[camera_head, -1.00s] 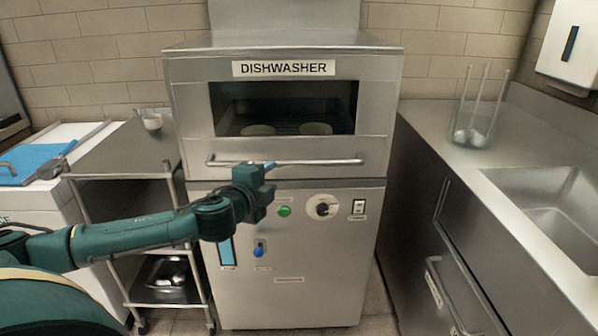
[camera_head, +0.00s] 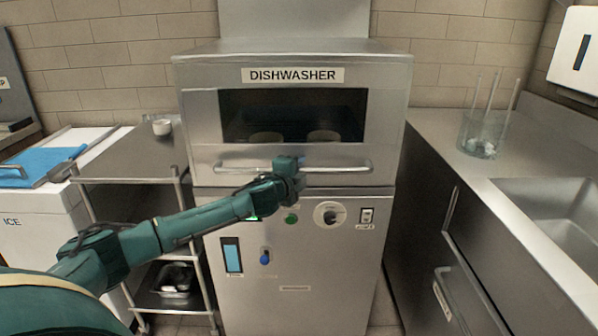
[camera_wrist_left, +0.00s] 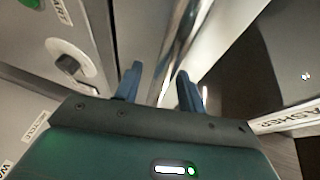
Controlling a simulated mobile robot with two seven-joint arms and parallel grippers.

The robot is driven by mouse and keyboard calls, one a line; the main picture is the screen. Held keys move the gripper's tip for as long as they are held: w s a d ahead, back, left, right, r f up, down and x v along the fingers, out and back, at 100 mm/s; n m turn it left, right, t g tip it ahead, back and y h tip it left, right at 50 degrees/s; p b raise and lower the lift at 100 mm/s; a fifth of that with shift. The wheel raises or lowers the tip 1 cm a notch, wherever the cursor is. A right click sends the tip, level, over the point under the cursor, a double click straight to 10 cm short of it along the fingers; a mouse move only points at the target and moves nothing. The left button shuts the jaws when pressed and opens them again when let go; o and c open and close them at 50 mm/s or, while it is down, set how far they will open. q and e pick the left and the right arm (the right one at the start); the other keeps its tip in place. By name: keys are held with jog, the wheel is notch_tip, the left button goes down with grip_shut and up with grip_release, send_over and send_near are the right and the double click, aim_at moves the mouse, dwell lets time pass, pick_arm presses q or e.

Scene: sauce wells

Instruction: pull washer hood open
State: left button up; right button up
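The dishwasher hood (camera_head: 205,130) is down, with a dark window and a horizontal bar handle (camera_head: 345,168) along its lower front. My left gripper (camera_head: 292,164) is at the middle of this handle and hides part of it. In the left wrist view the two blue fingers (camera_wrist_left: 160,84) stand apart, and the shiny handle bar (camera_wrist_left: 180,45) runs through the gap between them. Space shows beside the bar, so the fingers do not look closed on it. My right gripper is not in view.
Below the hood is a front panel with a green button (camera_head: 291,218), a dial (camera_head: 331,214) and a blue knob (camera_head: 265,257). A steel cart (camera_head: 130,165) stands to the left. A sink counter (camera_head: 475,172) with a glass container (camera_head: 482,140) stands to the right.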

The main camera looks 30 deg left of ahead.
pick_arm(q)
jog(key=shift+w, duration=0.2)
jog(key=shift+c, duration=0.6)
grip_shut()
